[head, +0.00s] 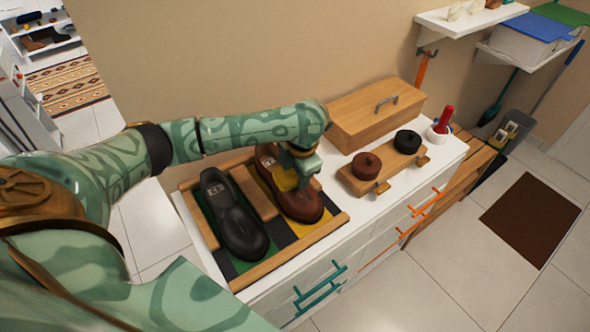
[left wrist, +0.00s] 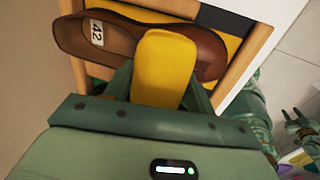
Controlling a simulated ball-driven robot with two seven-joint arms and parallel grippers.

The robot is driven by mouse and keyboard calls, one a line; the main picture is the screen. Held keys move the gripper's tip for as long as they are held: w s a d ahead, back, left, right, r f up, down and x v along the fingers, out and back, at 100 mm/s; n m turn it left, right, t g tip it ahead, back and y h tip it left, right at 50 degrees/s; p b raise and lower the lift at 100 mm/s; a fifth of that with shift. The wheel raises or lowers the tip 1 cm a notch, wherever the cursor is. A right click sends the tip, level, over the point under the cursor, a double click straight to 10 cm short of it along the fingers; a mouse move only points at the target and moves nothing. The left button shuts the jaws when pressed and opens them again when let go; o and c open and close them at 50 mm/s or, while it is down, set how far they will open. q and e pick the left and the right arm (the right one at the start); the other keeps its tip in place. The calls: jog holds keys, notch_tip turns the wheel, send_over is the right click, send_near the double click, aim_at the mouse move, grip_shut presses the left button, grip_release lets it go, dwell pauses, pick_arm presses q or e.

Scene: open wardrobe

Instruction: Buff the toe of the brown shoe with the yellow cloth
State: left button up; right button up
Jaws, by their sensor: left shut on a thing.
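The brown shoe (head: 291,193) lies in a wooden-edged tray (head: 313,238), toe toward me. It also shows in the left wrist view (left wrist: 208,53), with a white "42" label inside. My left gripper (head: 300,178) is over the front of its opening, shut on the yellow cloth (head: 283,177). The cloth, a rounded pad in the left wrist view (left wrist: 162,70), overlaps the shoe's upper behind the toe; I cannot tell whether it presses on it. My right gripper (left wrist: 298,122) seems to show small at the right of the left wrist view, fingers apart and empty.
A black shoe (head: 236,217) lies left of a wooden divider (head: 254,191) in the tray. To the right stand a wooden holder (head: 368,186) with a brown tin (head: 367,166) and black tin (head: 407,141), a wooden box (head: 374,108) behind, and a white cup (head: 437,134).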

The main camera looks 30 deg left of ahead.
pick_arm(q)
jog(key=shift+a+f, duration=0.1)
jog(key=shift+f, duration=0.45)
